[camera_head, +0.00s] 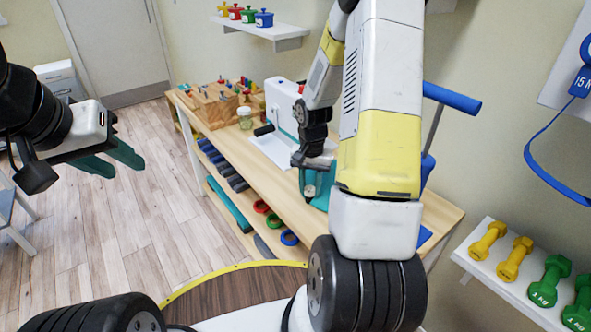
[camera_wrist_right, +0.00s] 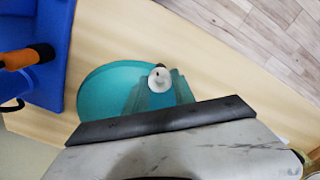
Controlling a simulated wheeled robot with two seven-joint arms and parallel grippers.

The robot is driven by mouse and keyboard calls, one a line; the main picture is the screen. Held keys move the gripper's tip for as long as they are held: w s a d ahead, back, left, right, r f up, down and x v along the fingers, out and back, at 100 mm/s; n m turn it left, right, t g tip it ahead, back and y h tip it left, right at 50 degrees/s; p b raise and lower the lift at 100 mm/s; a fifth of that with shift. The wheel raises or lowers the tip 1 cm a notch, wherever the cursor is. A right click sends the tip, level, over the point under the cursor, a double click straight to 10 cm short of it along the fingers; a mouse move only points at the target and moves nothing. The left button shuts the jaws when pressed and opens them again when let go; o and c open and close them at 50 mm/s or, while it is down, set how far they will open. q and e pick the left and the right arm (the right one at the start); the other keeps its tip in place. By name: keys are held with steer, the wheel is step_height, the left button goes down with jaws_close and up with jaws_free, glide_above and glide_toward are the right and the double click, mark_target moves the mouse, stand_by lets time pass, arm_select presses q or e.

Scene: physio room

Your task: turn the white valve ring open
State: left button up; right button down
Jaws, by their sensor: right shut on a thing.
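The white valve ring (camera_wrist_right: 159,79) shows in the right wrist view as a small round piece with a grey centre. It is above a teal round body (camera_wrist_right: 105,88). My right gripper (camera_wrist_right: 158,92) is shut on the ring, with its teal fingers on either side of it. In the head view, my right arm hides most of this spot, and only teal parts (camera_head: 318,192) show below the wrist. The ring cannot be made out there. My left gripper (camera_head: 112,160) is open and empty over the floor at the left, far from the bench.
The wooden bench (camera_head: 440,215) also holds a pegboard block (camera_head: 212,108), a jar (camera_head: 245,118) and a white device with a black handle (camera_head: 281,105). A blue stand (camera_head: 452,97) rises behind my right arm. A dumbbell shelf (camera_head: 510,278) is at the right.

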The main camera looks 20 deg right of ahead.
steer(key=c, duration=1)
jaws_free()
steer(key=shift+c, duration=0.2)
steer(key=m, duration=0.7)
steer(key=shift+r+m, duration=0.25)
steer(key=shift+m, duration=0.15)
steer(key=s+a+r+n+t, duration=0.1)
steer(key=s+a+r+n, duration=0.2)
steer(key=r, duration=0.6)
steer(key=s+a+r+n+t+y, duration=0.1)
steer(key=s+a+r+n+t, duration=0.1)
steer(key=s+r+n, duration=0.3)
steer(key=s+a+r+n+t, duration=0.2)
steer(key=s+r, duration=0.3)
steer(key=r, duration=0.8)
steer(key=shift+a+r+n, duration=0.2)
steer(key=shift+a+n, duration=0.7)
